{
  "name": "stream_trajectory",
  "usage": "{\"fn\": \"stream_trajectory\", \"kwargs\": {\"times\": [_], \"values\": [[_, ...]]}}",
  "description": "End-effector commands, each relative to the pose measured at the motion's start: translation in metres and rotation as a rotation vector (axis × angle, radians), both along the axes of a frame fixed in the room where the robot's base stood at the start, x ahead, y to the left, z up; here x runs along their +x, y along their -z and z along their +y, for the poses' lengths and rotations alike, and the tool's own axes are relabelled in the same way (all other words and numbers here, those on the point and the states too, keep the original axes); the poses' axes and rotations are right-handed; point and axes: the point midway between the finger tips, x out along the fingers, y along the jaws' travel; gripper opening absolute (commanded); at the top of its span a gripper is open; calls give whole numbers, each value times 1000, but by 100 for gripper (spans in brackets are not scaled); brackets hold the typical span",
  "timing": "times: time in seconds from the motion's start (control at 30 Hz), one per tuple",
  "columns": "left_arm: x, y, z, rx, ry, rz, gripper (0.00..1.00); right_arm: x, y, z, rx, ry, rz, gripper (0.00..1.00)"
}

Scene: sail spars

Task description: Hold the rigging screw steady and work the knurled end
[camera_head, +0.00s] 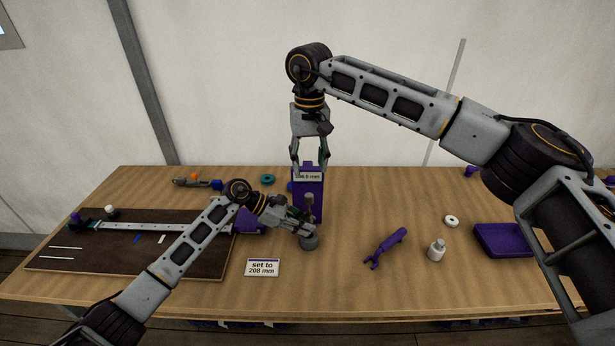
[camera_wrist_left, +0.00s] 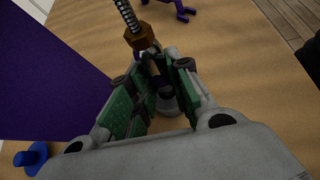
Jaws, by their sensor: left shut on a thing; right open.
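The rigging screw (camera_head: 310,240) stands upright near the middle of the table, with a grey round foot. In the left wrist view its threaded rod and bronze nut (camera_wrist_left: 139,36) rise beyond the fingers. My left gripper (camera_head: 303,222) is shut on the screw's body; the fingers also show in the left wrist view (camera_wrist_left: 158,88) and hide part of it. My right gripper (camera_head: 309,163) is open, pointing down above and behind the screw. Its fingers flank the top of a purple gauge block (camera_head: 313,206) in the picture; I cannot tell if they touch it.
The block's display ends in "mm"; its digits are blurred. A card (camera_head: 262,267) reads "set to 208 mm". A dark board (camera_head: 75,262) lies left. A purple wrench (camera_head: 386,247), white bottle (camera_head: 436,251), white ring (camera_head: 451,221) and purple tray (camera_head: 503,240) lie right. The front middle is clear.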

Motion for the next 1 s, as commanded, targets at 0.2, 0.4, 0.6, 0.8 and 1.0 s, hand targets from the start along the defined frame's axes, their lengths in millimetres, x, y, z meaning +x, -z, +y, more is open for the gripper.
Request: {"fn": "stream_trajectory", "kwargs": {"times": [0.2, 0.4, 0.6, 0.8, 1.0], "values": [[-1, 4, 1, 6, 1, 6, 0, 0, 0, 0, 0, 0, 0, 47], [-1, 3, 0, 4, 1, 4, 38, 0, 0, 0, 0, 0, 0, 47], [0, 2, 0, 2, 0, 1, 45, 0, 0, 0, 0, 0, 0, 47], [0, 1, 0, 1, 0, 1, 45, 0, 0, 0, 0, 0, 0, 47], [0, -3, 6, 1, -1, 1, 45, 0, 0, 0, 0, 0, 0, 47]]}}
